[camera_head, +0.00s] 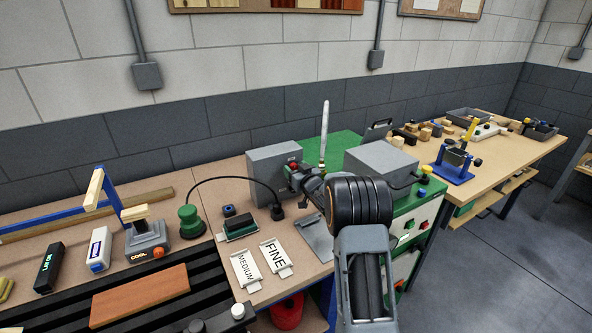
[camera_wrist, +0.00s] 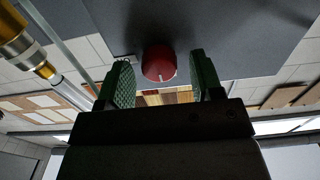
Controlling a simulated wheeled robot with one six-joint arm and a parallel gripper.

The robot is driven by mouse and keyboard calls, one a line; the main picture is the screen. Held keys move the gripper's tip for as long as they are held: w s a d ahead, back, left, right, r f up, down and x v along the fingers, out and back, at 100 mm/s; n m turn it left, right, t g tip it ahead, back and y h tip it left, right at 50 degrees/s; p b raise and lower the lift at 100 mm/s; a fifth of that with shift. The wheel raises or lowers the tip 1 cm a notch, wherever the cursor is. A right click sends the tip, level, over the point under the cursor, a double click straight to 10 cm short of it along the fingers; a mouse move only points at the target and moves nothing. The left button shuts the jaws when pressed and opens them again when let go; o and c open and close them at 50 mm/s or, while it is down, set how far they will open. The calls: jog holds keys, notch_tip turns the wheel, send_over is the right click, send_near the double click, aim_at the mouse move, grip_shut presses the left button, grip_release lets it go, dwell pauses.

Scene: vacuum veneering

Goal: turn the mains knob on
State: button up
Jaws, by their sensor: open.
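The mains knob (camera_wrist: 158,62) is a round red knob with a small pale mark near its lower edge in the wrist view. It sticks out from a dark grey panel (camera_wrist: 225,40). In the head view a red spot, the knob (camera_head: 293,166), shows on the front of a grey box (camera_head: 262,160), partly covered by my arm. My gripper (camera_wrist: 161,76) is open, with one green ribbed pad on each side of the knob and a visible gap to both pads. In the head view my gripper (camera_head: 299,177) is close to the box front, its fingers hard to make out.
A green machine (camera_head: 424,205) with a grey box on top stands right of my arm. A black hose (camera_head: 240,179) arcs on the left. Cards marked MEDIUM (camera_head: 246,269) and FINE (camera_head: 275,256) lie on the bench. A clear tube (camera_wrist: 62,50) and brass fitting run left in the wrist view.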

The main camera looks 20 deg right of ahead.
jog(key=shift+c, duration=0.3)
jog(key=c, duration=0.8)
jog(key=shift+c, duration=0.2)
jog(key=shift+m, duration=0.3)
jog(key=m, duration=0.3)
jog(key=shift+d+m, duration=0.1)
jog(key=shift+m, duration=0.3)
jog(key=m+p, duration=0.1)
jog(key=m, duration=0.3)
jog(key=m+p, duration=0.1)
jog(key=m, duration=0.4)
jog(key=shift+d+p, duration=0.1)
jog(key=shift+p, duration=0.3)
jog(key=shift+f+m+p, duration=0.1)
jog(key=shift+m+p, duration=0.55)
jog(key=shift+m, duration=1.55)
